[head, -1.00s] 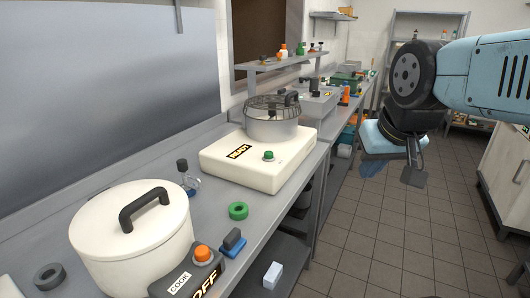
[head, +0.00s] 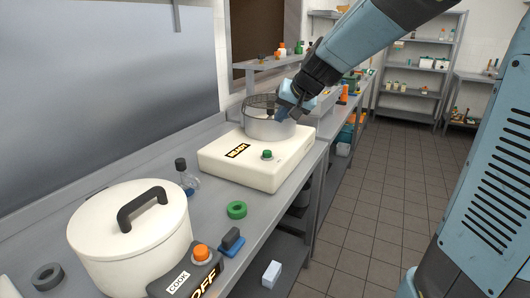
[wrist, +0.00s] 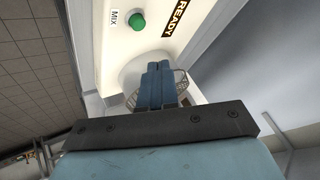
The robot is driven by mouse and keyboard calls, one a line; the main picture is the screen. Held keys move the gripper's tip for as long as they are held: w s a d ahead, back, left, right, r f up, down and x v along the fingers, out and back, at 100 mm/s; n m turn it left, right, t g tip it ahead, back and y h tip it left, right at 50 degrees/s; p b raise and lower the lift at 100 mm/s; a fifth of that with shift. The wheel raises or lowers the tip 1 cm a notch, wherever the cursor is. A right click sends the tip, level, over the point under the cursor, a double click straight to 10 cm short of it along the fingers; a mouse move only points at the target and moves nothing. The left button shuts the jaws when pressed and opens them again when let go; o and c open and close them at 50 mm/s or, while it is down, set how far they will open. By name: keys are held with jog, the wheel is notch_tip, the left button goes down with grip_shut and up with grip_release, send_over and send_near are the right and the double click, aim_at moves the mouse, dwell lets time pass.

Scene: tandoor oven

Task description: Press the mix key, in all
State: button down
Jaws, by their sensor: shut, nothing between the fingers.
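The mix key is a green round button (head: 267,154) on the front of a white mixer base (head: 225,163). In the wrist view the green button (wrist: 138,21) sits beside a label (wrist: 114,18) reading MIX. A black display (wrist: 174,18) on the base reads READY. A grey metal bowl (head: 262,129) with a wire guard stands on the back of the base. My gripper (head: 283,113) is over the bowl side of the base, apart from the button. Its blue fingers (wrist: 161,88) are together and empty in the wrist view.
A white pot (head: 130,235) with a black handle and a control box (head: 185,278) with an orange button stand nearer. The floor aisle is clear.

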jog(key=m, duration=0.1)
send_over(269, 152)
notch_tip(269, 152, down, 3)
jog(key=shift+d+f+t, duration=0.1)
jog(key=shift+f+t, duration=0.05)
jog(key=shift+t, duration=0.15)
jog(key=shift+f, duration=4.4)
jog(key=shift+s+f, duration=0.1)
jog(key=shift+f, duration=1.1)
jog(key=shift+r, duration=1.3)
jog(key=shift+r, duration=0.1)
